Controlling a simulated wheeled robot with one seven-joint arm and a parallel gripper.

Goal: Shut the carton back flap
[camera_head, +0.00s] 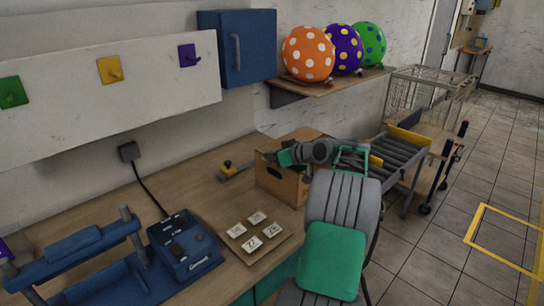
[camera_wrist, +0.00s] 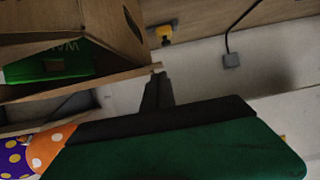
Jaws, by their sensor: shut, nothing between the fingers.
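The brown carton (camera_head: 284,187) stands on the wooden bench, with a hand hole in its near side. In the wrist view the carton (camera_wrist: 65,22) fills the upper left, and green shows in its opening. A brown flap (camera_head: 297,137) shows at its back, behind my gripper in the head view; its exact angle is unclear. In the wrist view a brown panel edge (camera_wrist: 110,78) runs close to my fingertips. My gripper (camera_wrist: 157,76) is shut and empty beside that edge; contact cannot be told. In the head view my gripper (camera_head: 268,156) is small and dark, over the carton's top.
A yellow-and-black tool (camera_head: 228,169) lies left of the carton. A tray of number cards (camera_head: 250,232) and a blue device (camera_head: 185,248) sit nearer. Dotted balloons (camera_head: 308,54) rest on a wall shelf (camera_head: 330,88) behind. A roller conveyor (camera_head: 402,156) is at right.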

